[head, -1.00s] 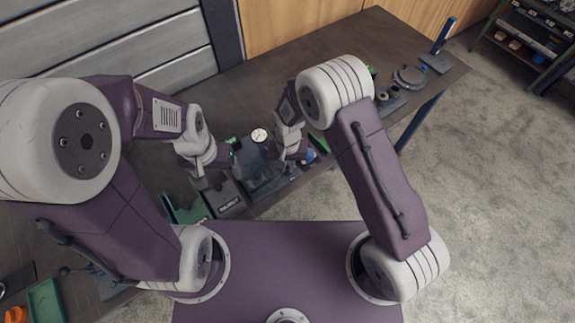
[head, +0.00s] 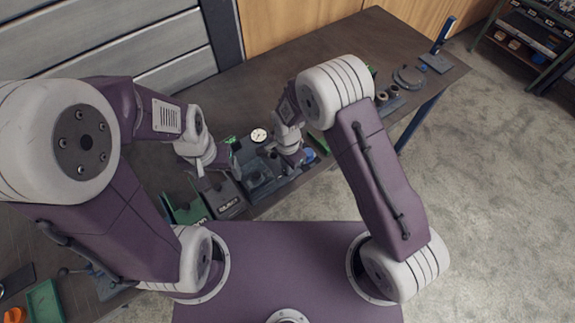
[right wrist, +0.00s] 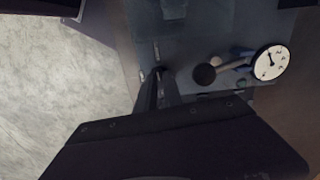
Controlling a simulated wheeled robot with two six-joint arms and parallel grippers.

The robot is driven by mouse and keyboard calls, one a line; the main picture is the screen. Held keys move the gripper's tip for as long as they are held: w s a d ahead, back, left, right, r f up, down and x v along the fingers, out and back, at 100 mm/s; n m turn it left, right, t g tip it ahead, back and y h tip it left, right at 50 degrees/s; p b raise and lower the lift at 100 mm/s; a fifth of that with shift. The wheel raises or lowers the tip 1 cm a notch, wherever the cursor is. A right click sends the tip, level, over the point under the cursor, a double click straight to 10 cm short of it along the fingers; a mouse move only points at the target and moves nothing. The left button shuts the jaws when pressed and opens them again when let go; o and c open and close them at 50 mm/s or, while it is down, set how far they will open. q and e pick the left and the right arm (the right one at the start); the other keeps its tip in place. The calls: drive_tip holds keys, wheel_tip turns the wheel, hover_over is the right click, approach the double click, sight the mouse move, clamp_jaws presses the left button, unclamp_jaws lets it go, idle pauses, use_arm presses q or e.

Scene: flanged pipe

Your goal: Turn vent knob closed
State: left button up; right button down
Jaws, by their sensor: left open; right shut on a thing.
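The white-faced gauge (head: 259,135) stands on the dark fixture on the bench; it also shows at the right of the right wrist view (right wrist: 270,62) beside blue fittings. A black round knob on a short stem (right wrist: 204,74) sits left of the gauge there. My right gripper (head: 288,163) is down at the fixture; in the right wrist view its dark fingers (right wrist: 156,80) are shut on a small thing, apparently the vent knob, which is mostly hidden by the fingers. My left gripper (head: 203,180) is open and empty, left of the fixture.
Green and dark holders (head: 187,210) stand on the bench below my left gripper. A blue round part (head: 309,156) lies just right of my right gripper. Flanges and rings (head: 408,77) sit at the bench's right end. The bench's back middle is clear.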

drive_tip(key=shift+w+a+r+m, duration=0.1)
drive_tip(key=shift+m, duration=0.6)
drive_tip(key=c, duration=1.5)
unclamp_jaws()
wheel_tip(320, 180, up, 9)
drive_tip(key=shift+b, duration=0.6)
